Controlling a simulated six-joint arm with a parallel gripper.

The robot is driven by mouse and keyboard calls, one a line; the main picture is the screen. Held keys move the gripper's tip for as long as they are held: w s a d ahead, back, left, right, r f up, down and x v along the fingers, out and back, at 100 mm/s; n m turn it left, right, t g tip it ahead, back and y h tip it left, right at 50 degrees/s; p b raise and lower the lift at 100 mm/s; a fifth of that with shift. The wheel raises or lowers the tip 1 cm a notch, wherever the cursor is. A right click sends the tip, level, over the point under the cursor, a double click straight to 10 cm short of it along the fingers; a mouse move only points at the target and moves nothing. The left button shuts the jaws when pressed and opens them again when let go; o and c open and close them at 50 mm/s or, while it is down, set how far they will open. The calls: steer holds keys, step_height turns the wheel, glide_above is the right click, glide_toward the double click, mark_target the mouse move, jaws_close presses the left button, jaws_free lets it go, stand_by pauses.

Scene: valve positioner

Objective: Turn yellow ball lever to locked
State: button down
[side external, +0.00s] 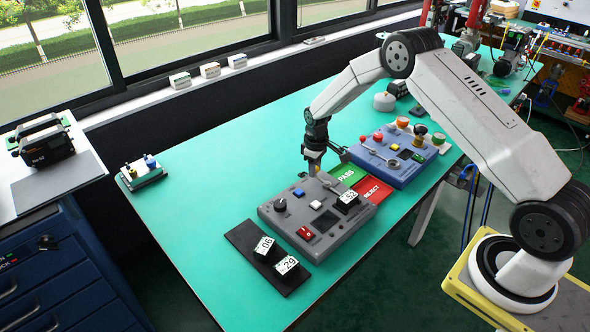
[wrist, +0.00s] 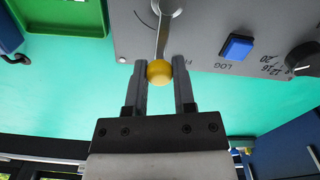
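The yellow ball (wrist: 160,72) is the end knob of a metal lever (wrist: 164,35) on the grey control box (wrist: 215,18). In the wrist view the lever runs down the picture and its ball sits past the box's edge. My gripper (wrist: 160,72) has one finger on each side of the ball, and the ball fills the gap between the fingertips. It looks shut on the ball. No "locked" mark is readable.
The grey box carries a blue button (wrist: 237,47) and a black knob (wrist: 303,57). A blue control box (side external: 402,177) with several knobs stands behind it. Green PASS (side external: 346,175) and red REJECT (side external: 374,190) areas lie between. A dark tray (side external: 240,238) holds numbered blocks. The table's left is mostly clear.

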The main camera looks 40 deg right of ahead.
mark_target(333, 177)
stand_by(0.4)
steer(key=shift+s+d+m, duration=0.1)
steer(key=shift+d+m, duration=0.25)
steer(key=shift+m, duration=0.45)
steer(key=shift+d+m, duration=0.35)
steer(key=shift+m, duration=0.45)
steer(key=m, duration=0.1)
steer(key=d+m, duration=0.1)
steer(key=m, duration=0.1)
steer(key=shift+s+d+m, duration=0.2)
steer(key=shift+s+m, duration=0.1)
steer(key=shift+s, duration=0.05)
steer(key=m, duration=0.1)
steer(key=s+d+m, duration=0.1)
steer(key=m, duration=0.1)
steer(key=shift+m, duration=0.3)
steer(key=shift+s+d+m, duration=0.25)
steer(key=shift+s+m, duration=0.1)
steer(key=shift+m, duration=0.55)
steer(key=shift+s+d+m, duration=0.2)
steer(key=shift+s+m, duration=0.15)
steer(key=shift+m, duration=0.55)
steer(key=shift+c, duration=2.2)
jaws_free()
